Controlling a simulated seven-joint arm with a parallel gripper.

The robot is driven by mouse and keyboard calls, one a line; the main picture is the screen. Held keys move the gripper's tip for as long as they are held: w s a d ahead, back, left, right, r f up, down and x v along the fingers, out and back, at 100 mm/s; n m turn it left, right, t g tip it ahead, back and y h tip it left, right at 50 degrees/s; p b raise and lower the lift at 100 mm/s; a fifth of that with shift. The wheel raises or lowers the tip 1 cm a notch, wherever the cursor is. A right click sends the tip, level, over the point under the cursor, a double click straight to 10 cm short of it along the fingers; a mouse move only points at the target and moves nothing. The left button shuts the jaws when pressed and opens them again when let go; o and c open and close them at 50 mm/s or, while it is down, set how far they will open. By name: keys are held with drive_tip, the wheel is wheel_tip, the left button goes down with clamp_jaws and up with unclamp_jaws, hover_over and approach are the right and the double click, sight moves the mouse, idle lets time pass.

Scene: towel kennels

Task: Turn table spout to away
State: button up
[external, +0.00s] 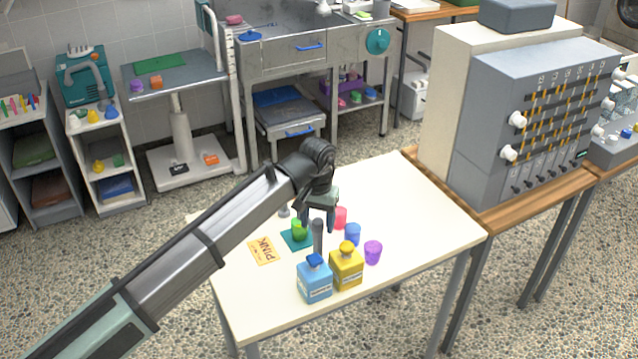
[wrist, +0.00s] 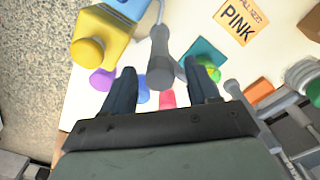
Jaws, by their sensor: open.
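A dark grey upright post with a rounded top (external: 318,236), which looks like the table spout, stands on the white table (external: 420,205). In the wrist view the grey spout (wrist: 160,62) shows between my fingertips, with a narrower part reaching toward the top. Which way its outlet faces is unclear. My gripper (external: 318,223) points down over the table, close to the spout's top. In the wrist view my gripper (wrist: 160,70) is open, one finger on each side of the spout. I cannot tell whether either finger touches it.
A green cup (external: 299,229) stands on a teal mat. Red (external: 340,216), blue (external: 353,235) and purple (external: 373,252) cups stand right of the spout. Blue (external: 314,283) and yellow (external: 346,268) bottles stand in front. A PINK card (external: 263,250) lies left. The table's right side is clear.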

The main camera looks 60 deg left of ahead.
clamp_jaws()
idle(0.5)
